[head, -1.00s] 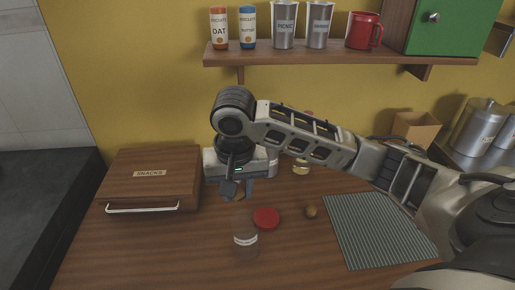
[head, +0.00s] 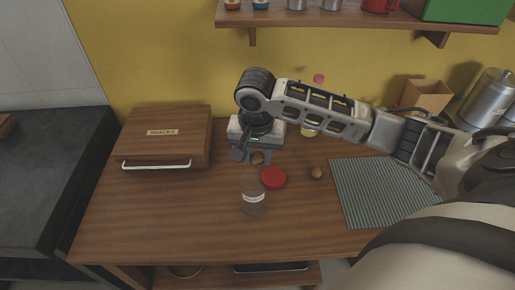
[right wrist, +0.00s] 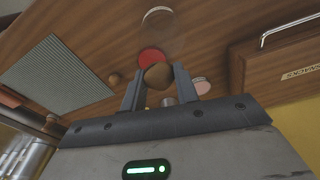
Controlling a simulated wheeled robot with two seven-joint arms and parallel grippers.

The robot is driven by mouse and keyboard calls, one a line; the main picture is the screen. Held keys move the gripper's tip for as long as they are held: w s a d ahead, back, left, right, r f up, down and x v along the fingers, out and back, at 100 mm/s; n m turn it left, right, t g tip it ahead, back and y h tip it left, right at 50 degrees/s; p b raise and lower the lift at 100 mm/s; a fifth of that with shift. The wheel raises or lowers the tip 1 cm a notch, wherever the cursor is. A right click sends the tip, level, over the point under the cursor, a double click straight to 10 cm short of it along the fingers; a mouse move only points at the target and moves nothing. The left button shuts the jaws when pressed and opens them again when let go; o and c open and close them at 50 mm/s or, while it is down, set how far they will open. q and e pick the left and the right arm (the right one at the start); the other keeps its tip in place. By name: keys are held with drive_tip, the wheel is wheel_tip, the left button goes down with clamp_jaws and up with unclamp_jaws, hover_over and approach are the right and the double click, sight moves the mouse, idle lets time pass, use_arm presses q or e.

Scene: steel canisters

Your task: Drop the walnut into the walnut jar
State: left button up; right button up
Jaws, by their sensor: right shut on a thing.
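My right gripper (head: 256,159) is shut on a brown walnut (right wrist: 158,75), held above the wooden counter. In the right wrist view the walnut sits between the two fingertips (right wrist: 157,84). A clear glass jar with a pale band (head: 253,198) stands on the counter, nearer the front than the gripper; its top also shows in the right wrist view (right wrist: 160,17). I cannot read a label on it. A round red lid (head: 274,178) lies beside the jar. A second brown, walnut-like ball (head: 317,173) lies to the right of the lid. My left gripper is not in view.
A wooden box marked SNACKS (head: 165,136) stands at the left. A ribbed grey mat (head: 378,195) lies at the right. A jar with yellowish contents (head: 309,131) is partly hidden behind my right arm. The counter (head: 190,215) is clear in front.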

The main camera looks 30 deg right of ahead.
drive_tip(key=o, duration=1)
drive_tip(key=shift+o, duration=0.2)
drive_tip(key=shift+r, duration=0.1)
wheel_tip(320, 180, up, 16)
drive_tip(key=s+a, duration=0.1)
drive_tip(key=shift+s+a+f, duration=0.15)
drive_tip(key=shift+s+f, duration=0.05)
drive_tip(key=shift+s, duration=0.05)
